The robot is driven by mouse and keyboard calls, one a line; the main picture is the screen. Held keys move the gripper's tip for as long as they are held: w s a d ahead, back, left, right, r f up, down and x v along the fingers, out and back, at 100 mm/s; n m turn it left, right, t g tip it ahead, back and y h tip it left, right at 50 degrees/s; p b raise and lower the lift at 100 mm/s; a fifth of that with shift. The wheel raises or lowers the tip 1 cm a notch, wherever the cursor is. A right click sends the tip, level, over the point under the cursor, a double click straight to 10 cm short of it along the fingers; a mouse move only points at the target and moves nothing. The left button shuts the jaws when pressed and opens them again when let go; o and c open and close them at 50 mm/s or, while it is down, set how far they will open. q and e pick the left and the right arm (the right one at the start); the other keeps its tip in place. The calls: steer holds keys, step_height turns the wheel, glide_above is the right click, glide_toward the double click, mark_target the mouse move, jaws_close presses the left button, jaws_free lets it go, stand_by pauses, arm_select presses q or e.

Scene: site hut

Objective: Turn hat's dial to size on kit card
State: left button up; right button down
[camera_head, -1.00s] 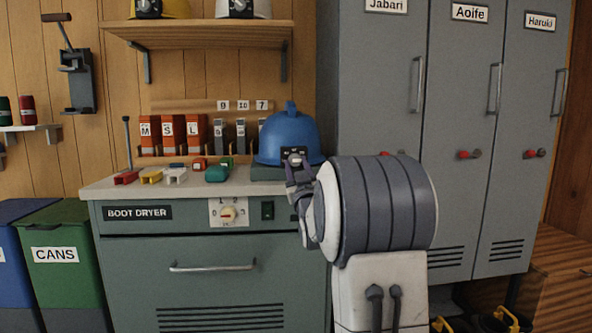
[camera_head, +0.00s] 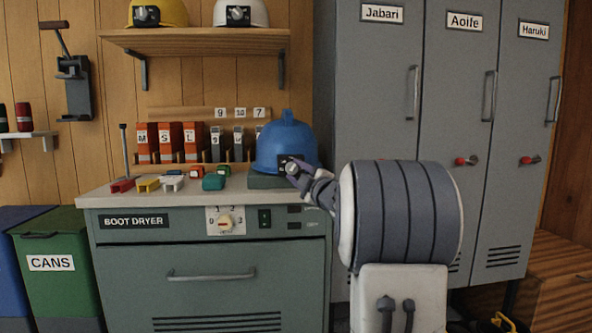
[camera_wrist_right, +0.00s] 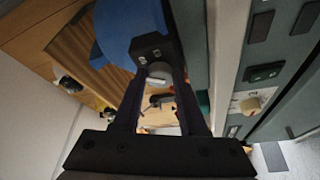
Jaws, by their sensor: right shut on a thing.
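A blue hard hat (camera_head: 284,145) sits on a low grey-green stand on the boot dryer top; it also shows in the right wrist view (camera_wrist_right: 118,27). A small black plate with the dial (camera_wrist_right: 158,72) is on the hat's near face. My right gripper (camera_head: 294,170) reaches it from the lower right. Its fingers are shut on the dial, on either side of it. The dial's markings are too small or hidden to read. I cannot make out a kit card. My left gripper is not in view.
The boot dryer (camera_head: 240,285) has a knob and switch on its front. Small coloured pieces (camera_head: 160,182) lie left of the hat. Lockers (camera_head: 385,110) stand close on the right.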

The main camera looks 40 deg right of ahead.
steer(key=n+p, duration=0.1)
steer(key=n, duration=0.1)
steer(key=n+g+y+p, duration=0.1)
steer(key=n, duration=0.1)
steer(key=shift+r, duration=0.35)
steer(key=shift+n+g+p, duration=0.6)
steer(key=shift+n+p, duration=0.1)
steer(key=shift+n, duration=0.5)
steer(key=shift+c, duration=2.2)
jaws_free()
steer(key=shift+s, duration=0.15)
steer(key=s+a+p, duration=0.1)
steer(key=s, duration=0.9)
steer(key=shift+a+r+p, duration=0.3)
steer(key=shift+a+p, duration=0.05)
